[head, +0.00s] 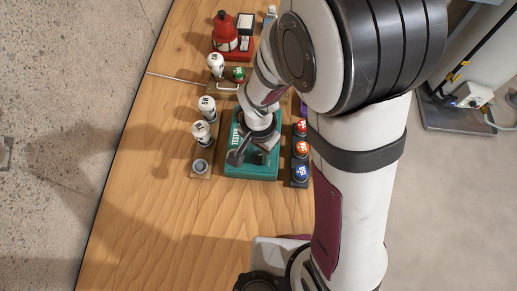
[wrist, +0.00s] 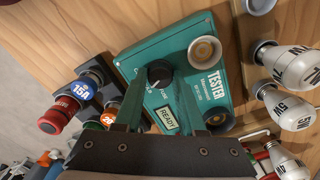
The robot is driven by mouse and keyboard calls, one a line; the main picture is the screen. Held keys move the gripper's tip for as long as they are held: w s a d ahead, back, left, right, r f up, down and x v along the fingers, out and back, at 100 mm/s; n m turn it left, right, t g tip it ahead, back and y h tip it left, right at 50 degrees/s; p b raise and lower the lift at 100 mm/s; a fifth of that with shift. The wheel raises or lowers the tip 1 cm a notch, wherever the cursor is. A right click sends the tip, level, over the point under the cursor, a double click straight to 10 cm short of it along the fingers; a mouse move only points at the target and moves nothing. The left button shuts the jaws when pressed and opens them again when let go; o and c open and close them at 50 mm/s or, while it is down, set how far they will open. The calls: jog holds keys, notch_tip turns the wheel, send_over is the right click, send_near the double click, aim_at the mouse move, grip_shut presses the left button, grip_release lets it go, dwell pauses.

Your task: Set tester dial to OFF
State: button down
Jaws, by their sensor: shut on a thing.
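The teal tester box (head: 262,172) lies on the wooden bench under my arm, and it fills the middle of the wrist view (wrist: 185,50). Its black dial (wrist: 159,72) sits near the box's edge, between my fingertips. My gripper (wrist: 159,82) is shut on the dial from above. In the head view my gripper (head: 248,150) is over the tester and mostly covers the dial. The dial's pointer and scale marks are too small and covered to read.
Left of the tester, a wooden rack (head: 195,152) holds white bulbs. Right of it, a dark rack (head: 300,160) holds red, orange and blue fuses. The front bench is clear.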

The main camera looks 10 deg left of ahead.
dwell(0.3)
jog(key=n, duration=0.9)
jog(key=shift+n, duration=0.3)
jog(key=n, duration=0.4)
jog(key=shift+n, duration=2.1)
jog(key=c, duration=0.5)
grip_release()
